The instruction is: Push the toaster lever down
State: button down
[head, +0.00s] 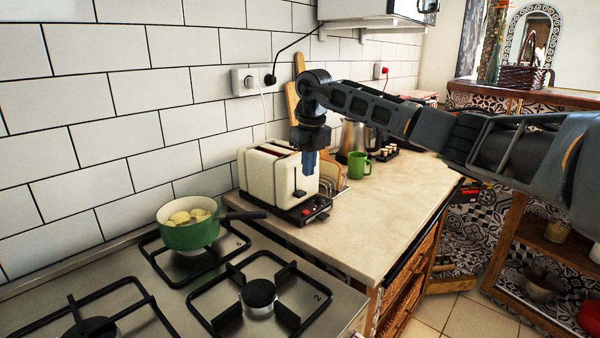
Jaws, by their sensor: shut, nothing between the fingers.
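The cream toaster (262,177) stands on the counter against the tiled wall, with its dark slots on top. Its black base with a red button (306,212) sticks out at the front right. A dark lever (299,192) shows on its front end face. My gripper (309,168) points down at the toaster's front end, close to the upper part of that face. It is shut and holds nothing. I cannot tell whether the fingertips touch the toaster.
A green pot (190,228) with food sits on the stove (340,318) at the left. A green mug (359,165) and a metal kettle (352,140) stand behind my gripper. The counter (372,224) right of the toaster is clear up to its front edge.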

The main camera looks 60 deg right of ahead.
jog(key=shift+s+a+r, duration=0.1)
jog(key=shift+r, duration=1.2)
